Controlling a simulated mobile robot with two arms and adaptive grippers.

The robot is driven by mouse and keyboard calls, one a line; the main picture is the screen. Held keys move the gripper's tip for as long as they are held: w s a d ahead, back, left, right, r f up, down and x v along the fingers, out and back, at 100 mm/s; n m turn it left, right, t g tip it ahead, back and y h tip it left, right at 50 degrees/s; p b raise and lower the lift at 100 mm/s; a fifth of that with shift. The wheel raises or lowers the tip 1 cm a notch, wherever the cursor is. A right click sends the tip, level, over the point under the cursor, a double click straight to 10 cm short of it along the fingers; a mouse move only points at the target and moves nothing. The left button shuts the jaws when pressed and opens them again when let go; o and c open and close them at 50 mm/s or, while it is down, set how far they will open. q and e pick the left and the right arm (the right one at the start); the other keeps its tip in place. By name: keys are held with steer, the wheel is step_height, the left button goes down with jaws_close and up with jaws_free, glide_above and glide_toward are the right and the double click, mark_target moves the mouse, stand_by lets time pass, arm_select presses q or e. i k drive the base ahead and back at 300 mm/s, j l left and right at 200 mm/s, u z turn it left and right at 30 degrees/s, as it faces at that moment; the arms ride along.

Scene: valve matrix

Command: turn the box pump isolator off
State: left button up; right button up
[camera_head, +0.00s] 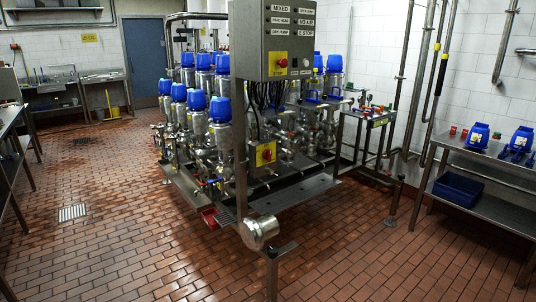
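A grey control box (262,40) hangs on a post at the front of the valve skid, near the picture's middle. A red knob on a yellow plate (278,63) is on its front face. Lower down, a second red switch on a yellow plate (266,154) sits on a small grey box among hoses and pipes. The name on either plate is too small to read, so I cannot tell for certain which is the box pump isolator, nor its switch position. Neither of my grippers shows in this view.
Blue-topped valves (220,109) crowd the skid behind the control box. A steel cylinder (259,230) juts out low at the skid's front. A steel table (485,165) with a blue crate (458,189) stands right. The tiled floor (120,240) is clear at the front left.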

mark_target(267, 154)
steer(key=i+l+u, duration=0.1)
steer(key=i+l, duration=0.3)
steer(key=i+l+u, duration=0.1)
steer(key=i+l, duration=0.3)
steer(key=i+l+u, duration=0.1)
steer(key=i+l, duration=0.25)
steer(key=l, duration=0.15)
steer(key=i+l+u, duration=0.1)
steer(key=i+l, duration=0.25)
steer(key=i+l+u, duration=0.1)
steer(key=i+l, duration=0.25)
steer(key=l, duration=0.3)
